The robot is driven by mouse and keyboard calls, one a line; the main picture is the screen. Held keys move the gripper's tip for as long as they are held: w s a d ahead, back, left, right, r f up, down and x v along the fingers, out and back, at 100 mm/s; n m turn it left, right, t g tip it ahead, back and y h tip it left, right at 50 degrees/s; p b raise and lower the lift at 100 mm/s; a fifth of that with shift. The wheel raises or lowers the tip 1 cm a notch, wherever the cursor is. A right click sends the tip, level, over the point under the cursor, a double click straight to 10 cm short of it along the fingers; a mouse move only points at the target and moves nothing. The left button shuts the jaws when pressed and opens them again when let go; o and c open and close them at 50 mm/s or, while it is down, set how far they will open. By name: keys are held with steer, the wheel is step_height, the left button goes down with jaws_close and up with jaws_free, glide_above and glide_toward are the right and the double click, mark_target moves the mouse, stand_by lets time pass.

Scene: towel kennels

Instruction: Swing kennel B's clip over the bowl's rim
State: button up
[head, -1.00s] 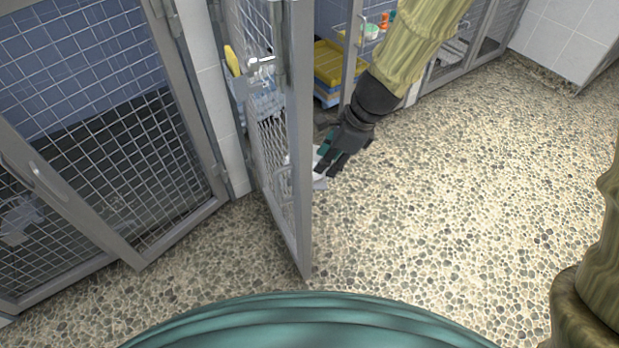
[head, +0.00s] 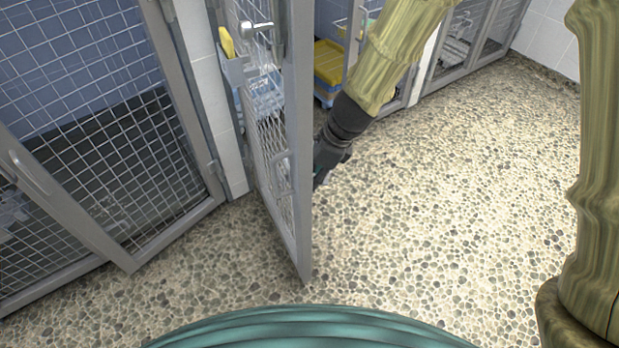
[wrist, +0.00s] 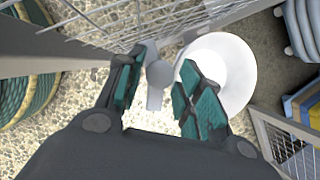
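My gripper (wrist: 159,78) is open in the wrist view, with teal-padded fingers on both sides of a grey clip (wrist: 157,74). The clip has a rounded knob and a narrow tail; I see gaps between it and the fingers. A white round bowl (wrist: 238,72) is just right of the clip, partly covered by my right finger. Whether the clip touches the bowl's rim is unclear. In the head view my gripper (head: 326,160) is low beside the open mesh door (head: 303,190), partly hidden behind its edge frame. The bowl and clip cannot be made out there.
A closed mesh kennel (head: 110,165) is at the left. A yellow and blue stack of bins (head: 327,70) stands behind the open door and shows at the wrist view's right edge (wrist: 305,105). The pebbled floor (head: 440,210) to the right is clear.

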steer(key=shift+a+f, duration=0.15)
steer(key=shift+f, duration=0.1)
steer(key=c, duration=0.7)
steer(key=shift+c, duration=0.2)
